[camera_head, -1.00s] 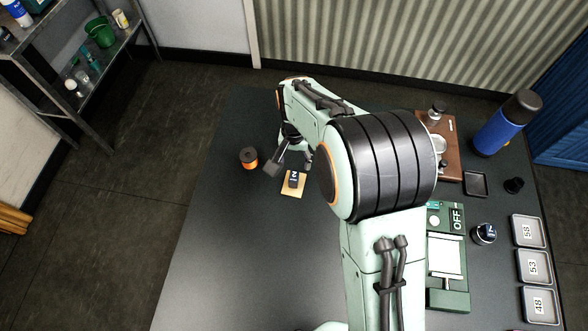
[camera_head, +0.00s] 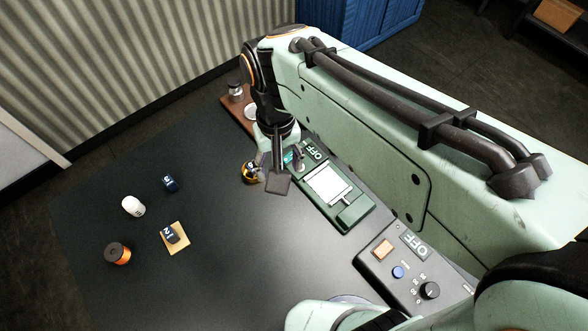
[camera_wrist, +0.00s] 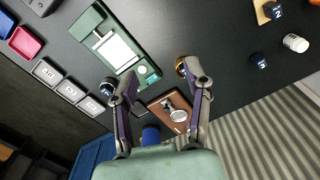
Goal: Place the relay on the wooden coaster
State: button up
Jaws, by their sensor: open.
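The wooden coaster (camera_head: 179,248) is a small tan square lying on the dark table at the left in the head view. A dark block (camera_head: 171,233) with a white 2 rests on it, apparently the relay, though I cannot be sure. The block (camera_wrist: 275,11) and coaster (camera_wrist: 261,17) also show at the top right of the wrist view. My gripper (camera_head: 287,170) is open and empty, above the table beside the green device, well to the right of the coaster. In the wrist view its fingers (camera_wrist: 160,76) are spread apart.
A black and gold round object (camera_head: 250,173) is close to my gripper. The green device (camera_head: 352,214) marked OFF lies to its right. A dark block (camera_head: 170,184), white cylinder (camera_head: 133,207) and orange spool (camera_head: 118,254) stand near the coaster.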

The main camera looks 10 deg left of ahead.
jog(key=s+d+m, duration=0.3)
jog(key=s+d, duration=0.7)
jog(key=d, duration=0.3)
jog(key=shift+s+d+m+y, duration=0.15)
jog(key=shift+s+m+y, duration=0.15)
jog(key=shift+s, duration=0.1)
